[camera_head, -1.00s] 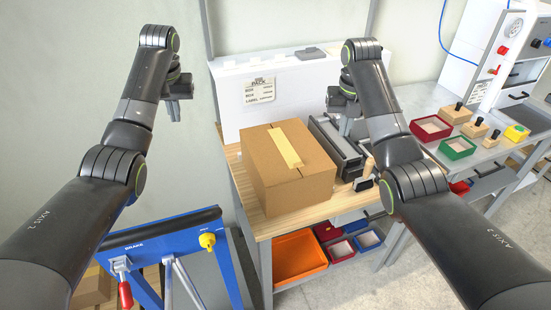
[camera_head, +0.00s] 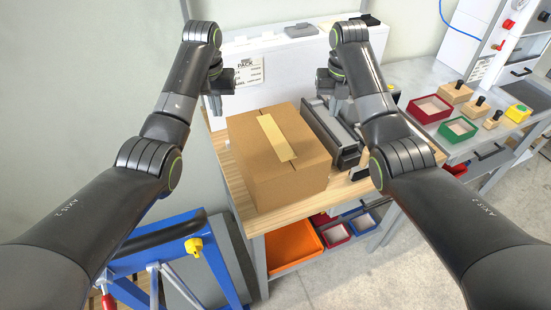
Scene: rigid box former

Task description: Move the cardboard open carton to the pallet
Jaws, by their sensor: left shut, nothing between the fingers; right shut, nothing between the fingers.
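A brown cardboard carton (camera_head: 275,175) sits on the wooden top of the packing bench in the head view. Its top looks closed, with a pale tape strip along the middle. My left gripper (camera_head: 215,104) is shut and empty, above and beyond the carton's far left corner. My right gripper (camera_head: 338,105) is shut and empty, beyond the carton to the right, over the dark bench device. Both appear clear of the carton. I cannot make out a pallet in this view.
A dark roller-like device (camera_head: 332,132) stands right of the carton. A white panel (camera_head: 290,65) stands behind it. A blue frame (camera_head: 165,245) is at lower left. Orange (camera_head: 292,250) and smaller bins sit under the bench. A side table with trays (camera_head: 430,107) is at right.

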